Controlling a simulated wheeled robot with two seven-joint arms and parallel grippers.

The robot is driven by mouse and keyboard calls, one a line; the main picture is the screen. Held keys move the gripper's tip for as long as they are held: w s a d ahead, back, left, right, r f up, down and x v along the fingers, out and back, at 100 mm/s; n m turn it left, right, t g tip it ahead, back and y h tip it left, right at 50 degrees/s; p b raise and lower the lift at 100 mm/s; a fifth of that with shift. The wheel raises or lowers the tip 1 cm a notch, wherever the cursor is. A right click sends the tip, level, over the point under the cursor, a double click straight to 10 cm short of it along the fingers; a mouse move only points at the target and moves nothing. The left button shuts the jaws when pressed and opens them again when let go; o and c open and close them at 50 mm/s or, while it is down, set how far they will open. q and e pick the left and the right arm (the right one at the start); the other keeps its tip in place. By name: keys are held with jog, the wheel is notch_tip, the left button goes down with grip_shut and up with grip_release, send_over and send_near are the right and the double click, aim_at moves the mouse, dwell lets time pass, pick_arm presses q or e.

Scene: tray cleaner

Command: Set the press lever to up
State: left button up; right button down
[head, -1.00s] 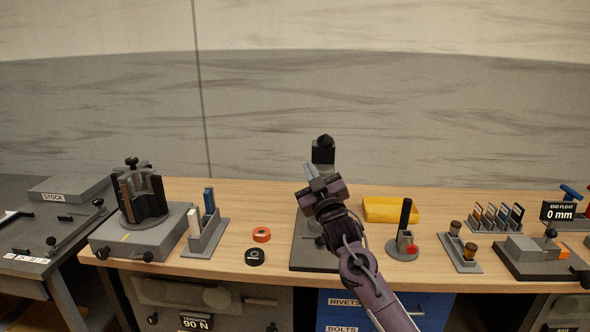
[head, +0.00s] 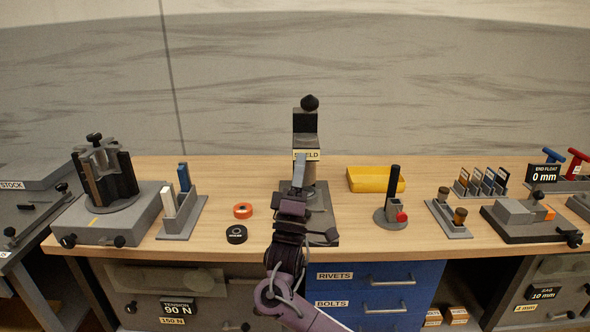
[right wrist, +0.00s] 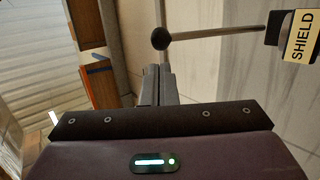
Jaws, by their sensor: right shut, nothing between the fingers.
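The press (head: 304,122) stands at the middle of the bench, with a yellow SHIELD label (head: 306,155) on its front. The press lever's black ball knob (head: 310,102) shows just above the press head. In the right wrist view the lever rod (right wrist: 215,32) runs from the press side to its ball end (right wrist: 160,38); by the label's lettering it points upward. My right gripper (head: 299,160) is shut and empty in front of the press, below the knob. Its fingertips (right wrist: 158,70) are apart from the ball in the wrist view. My arm hides part of the press base.
An orange ring (head: 243,210) and a black ring (head: 237,234) lie left of the press. A yellow tray (head: 375,179) and a stand with a black post (head: 394,190) are to the right. A turret fixture (head: 105,205) stands at the left.

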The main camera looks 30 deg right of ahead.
jog(key=p, duration=0.3)
send_near(307, 106)
jog(key=w+d+r, duration=0.3)
jog(key=shift+w+d+r, duration=0.2)
jog(key=shift+d+r, duration=0.15)
jog(key=shift+d, duration=0.15)
